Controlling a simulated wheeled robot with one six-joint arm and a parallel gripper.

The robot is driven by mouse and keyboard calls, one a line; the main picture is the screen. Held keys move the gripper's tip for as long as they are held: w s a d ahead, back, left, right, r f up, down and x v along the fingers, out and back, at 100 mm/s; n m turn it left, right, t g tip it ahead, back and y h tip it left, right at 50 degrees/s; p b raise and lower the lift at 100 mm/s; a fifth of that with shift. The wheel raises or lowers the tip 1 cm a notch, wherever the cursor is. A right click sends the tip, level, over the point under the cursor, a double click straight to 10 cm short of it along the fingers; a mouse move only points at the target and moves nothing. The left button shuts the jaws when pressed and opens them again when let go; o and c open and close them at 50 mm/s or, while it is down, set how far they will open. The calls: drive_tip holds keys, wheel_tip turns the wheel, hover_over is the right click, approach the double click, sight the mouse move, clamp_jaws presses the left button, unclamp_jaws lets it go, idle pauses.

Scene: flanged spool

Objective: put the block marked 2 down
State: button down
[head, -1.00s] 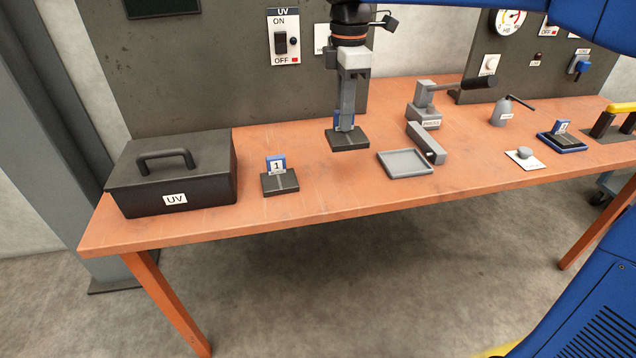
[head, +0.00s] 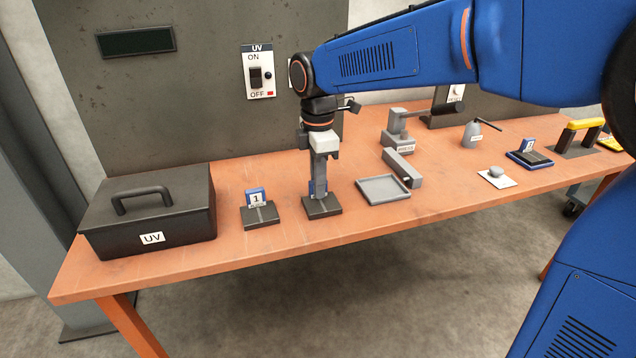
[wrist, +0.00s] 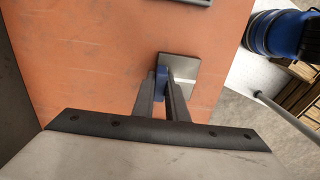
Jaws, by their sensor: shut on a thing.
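My gripper (head: 318,188) points straight down and is shut on the blue upright part of a block with a dark square base (head: 322,209). Its number is hidden behind the fingers. The base looks level and at or very near the orange tabletop; I cannot tell for sure whether it touches. In the wrist view the fingers of my gripper (wrist: 165,80) pinch the blue part, and the grey base (wrist: 183,68) shows beyond them. The block marked 1 (head: 257,215) stands upright on the table just left of the held block, with a gap between.
A black UV box (head: 165,205) stands at the left. A grey tray (head: 383,190) lies close to the right of the held block, with a press (head: 398,135) behind it. Another block (head: 529,147) sits farther right in a blue tray. Bare table (head: 290,245) lies in front.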

drive_tip(key=c, duration=1.8)
unclamp_jaws()
drive_tip(key=shift+f, duration=0.1)
drive_tip(key=shift+o, duration=0.2)
wheel_tip(320, 180, up, 12)
